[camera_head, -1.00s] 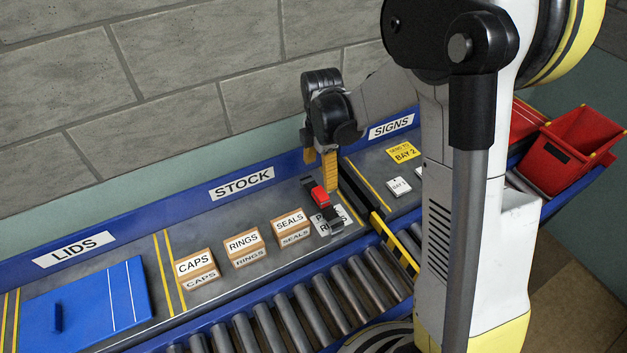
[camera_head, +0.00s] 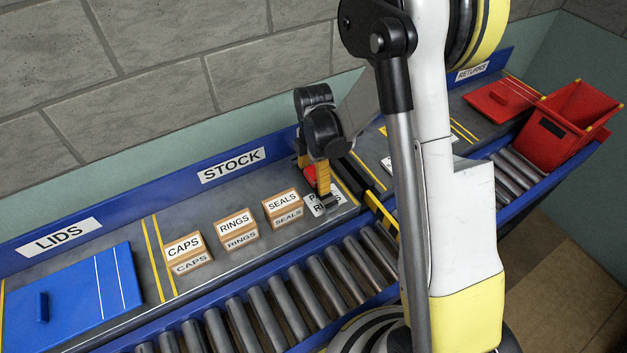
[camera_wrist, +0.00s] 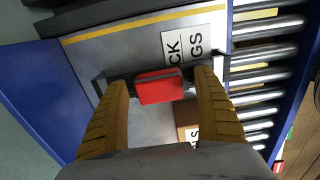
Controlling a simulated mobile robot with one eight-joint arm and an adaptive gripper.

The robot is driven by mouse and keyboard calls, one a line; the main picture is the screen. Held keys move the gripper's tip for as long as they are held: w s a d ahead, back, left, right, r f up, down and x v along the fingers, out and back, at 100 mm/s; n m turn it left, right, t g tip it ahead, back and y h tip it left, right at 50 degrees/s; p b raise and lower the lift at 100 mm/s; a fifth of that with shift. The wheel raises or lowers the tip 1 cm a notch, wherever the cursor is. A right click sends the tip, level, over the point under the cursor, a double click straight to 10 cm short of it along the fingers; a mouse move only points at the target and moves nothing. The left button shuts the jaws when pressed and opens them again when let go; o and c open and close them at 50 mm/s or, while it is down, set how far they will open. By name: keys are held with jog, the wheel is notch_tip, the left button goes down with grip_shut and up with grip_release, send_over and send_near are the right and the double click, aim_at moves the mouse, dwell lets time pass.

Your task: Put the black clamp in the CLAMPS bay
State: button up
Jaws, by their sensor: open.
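The black clamp (camera_wrist: 100,84) lies on the STOCK bay surface and has a red block (camera_wrist: 158,87) at its middle. In the head view the clamp's red part (camera_head: 310,175) shows partly behind a yellow finger, beside a printed label. My gripper (camera_wrist: 162,78) is open. In the wrist view its fingers are on either side of the red block, over the clamp's black bar, with gaps to the red block. In the head view my gripper (camera_head: 313,178) is low over the clamp. Contact cannot be told. No CLAMPS sign is readable.
CAPS (camera_head: 187,254), RINGS (camera_head: 238,232) and SEALS (camera_head: 283,208) boxes stand left of the clamp. A roller conveyor (camera_head: 265,322) runs along the front. A blue lid (camera_head: 75,297) lies at left. A red bin (camera_head: 570,122) stands at right. A blue back rail (camera_head: 190,193) borders the bays.

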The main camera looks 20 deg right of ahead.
jog(key=c, duration=1.4)
jog(key=shift+c, duration=0.2)
